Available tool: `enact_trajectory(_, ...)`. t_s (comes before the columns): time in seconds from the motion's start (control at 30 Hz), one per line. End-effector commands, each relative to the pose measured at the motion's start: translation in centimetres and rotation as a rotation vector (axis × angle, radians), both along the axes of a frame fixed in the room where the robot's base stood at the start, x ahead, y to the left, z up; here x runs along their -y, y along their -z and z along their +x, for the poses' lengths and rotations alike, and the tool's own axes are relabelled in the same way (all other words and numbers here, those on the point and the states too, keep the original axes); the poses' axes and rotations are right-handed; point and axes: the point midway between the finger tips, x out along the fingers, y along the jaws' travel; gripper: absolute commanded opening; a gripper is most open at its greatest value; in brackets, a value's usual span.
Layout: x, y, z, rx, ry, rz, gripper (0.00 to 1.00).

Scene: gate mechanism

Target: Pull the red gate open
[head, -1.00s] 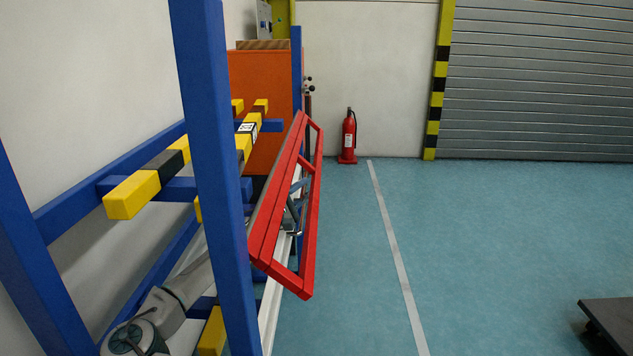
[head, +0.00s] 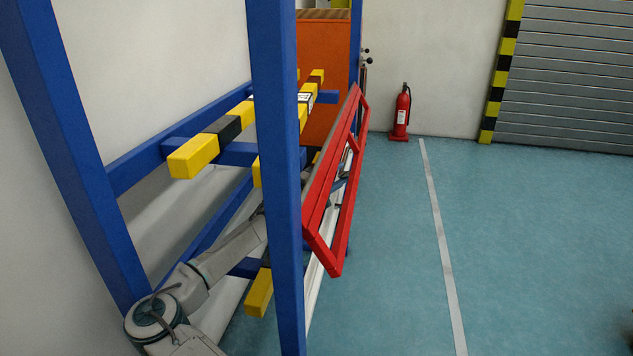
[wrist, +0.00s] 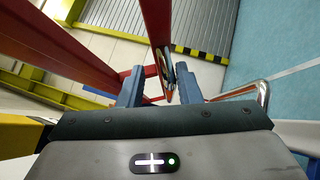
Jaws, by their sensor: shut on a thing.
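The red gate (head: 349,205) is a long frame of red bars in the head view, right of the near blue post. It stands along the blue rack, with its near end low in the picture. In the head view my arm reaches from the lower left, behind the blue post, to the gate; the fingertips are hidden there by the gate's bars.
A blue post (head: 276,180) stands close by, between me and part of the arm. Yellow-and-black bars (head: 195,157) jut from the rack at left. An orange panel (head: 322,70) stands behind the gate. A red fire extinguisher (head: 401,115) is by the back wall. The floor at right is clear.

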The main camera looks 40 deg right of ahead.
Motion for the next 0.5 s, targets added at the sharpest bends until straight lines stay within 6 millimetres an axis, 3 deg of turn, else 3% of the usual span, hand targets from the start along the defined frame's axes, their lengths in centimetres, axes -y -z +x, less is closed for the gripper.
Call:
enact_trajectory(0.3, -2.9, -0.7, 0.8, 0.002, -0.014, -0.006, 0.21)
enact_trajectory(0.5, -3.7, -0.5, 0.5, 0.001, -0.003, -0.003, 0.21)
